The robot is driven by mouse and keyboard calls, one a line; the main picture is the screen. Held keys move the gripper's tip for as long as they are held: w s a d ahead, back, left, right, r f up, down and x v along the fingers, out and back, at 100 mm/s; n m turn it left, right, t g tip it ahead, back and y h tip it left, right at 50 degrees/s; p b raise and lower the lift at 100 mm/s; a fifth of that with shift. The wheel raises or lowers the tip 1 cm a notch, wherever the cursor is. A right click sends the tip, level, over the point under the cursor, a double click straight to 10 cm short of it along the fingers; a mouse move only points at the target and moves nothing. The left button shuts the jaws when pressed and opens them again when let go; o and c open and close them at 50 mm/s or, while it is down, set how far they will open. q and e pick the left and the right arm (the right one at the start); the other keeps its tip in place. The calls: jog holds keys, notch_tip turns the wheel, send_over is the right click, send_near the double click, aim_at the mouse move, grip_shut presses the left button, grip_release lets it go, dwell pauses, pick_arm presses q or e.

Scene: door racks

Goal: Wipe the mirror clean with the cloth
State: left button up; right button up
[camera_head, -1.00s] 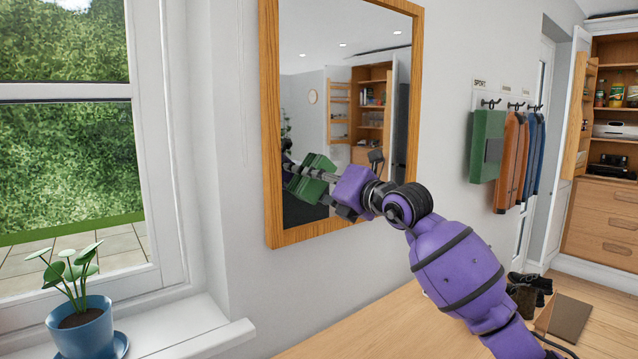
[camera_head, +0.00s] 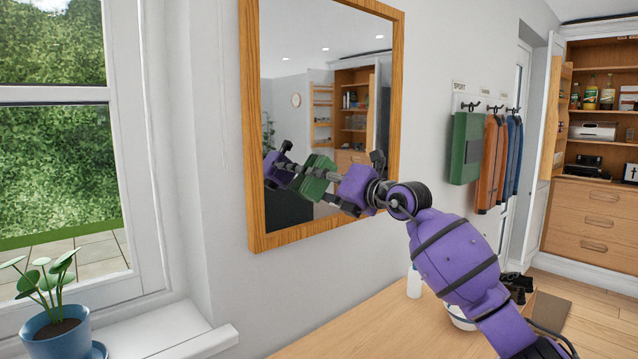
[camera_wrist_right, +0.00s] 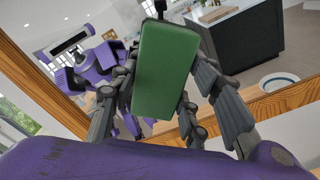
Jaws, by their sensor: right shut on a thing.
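The mirror (camera_head: 290,90) hangs on the wall in a wooden frame. My right gripper (camera_head: 328,182) is in front of its lower part, shut on the green cloth (camera_head: 318,170), which looks like a thick block. In the right wrist view the cloth (camera_wrist_right: 165,70) sits between the fingers of my right gripper (camera_wrist_right: 160,105), with the mirror (camera_wrist_right: 65,30) behind it. The cloth is at or very near the glass; I cannot tell if it touches. My reflection shows in the glass. I see no clear marks on it. My left gripper is out of view.
A wooden table top (camera_head: 370,325) lies below the mirror. A white bottle (camera_head: 414,282) and a bowl (camera_head: 462,318) stand on it, partly behind my arm. A potted plant (camera_head: 55,325) is on the sill at left.

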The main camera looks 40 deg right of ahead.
aim_at(334, 167)
jog(key=shift+w+d+r+p, duration=0.1)
jog(key=shift+d+r+p, duration=0.25)
jog(key=shift+d+r, duration=0.45)
jog(key=shift+d+r+p, duration=0.3)
jog(key=shift+d+r, duration=0.3)
jog(key=shift+d, duration=0.35)
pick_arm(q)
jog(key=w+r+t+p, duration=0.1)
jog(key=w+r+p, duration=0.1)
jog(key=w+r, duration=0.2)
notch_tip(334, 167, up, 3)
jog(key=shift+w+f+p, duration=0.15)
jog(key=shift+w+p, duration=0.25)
pick_arm(e)
jog(key=a, duration=0.3)
jog(key=shift+a+f, duration=0.2)
jog(key=shift+a, duration=0.2)
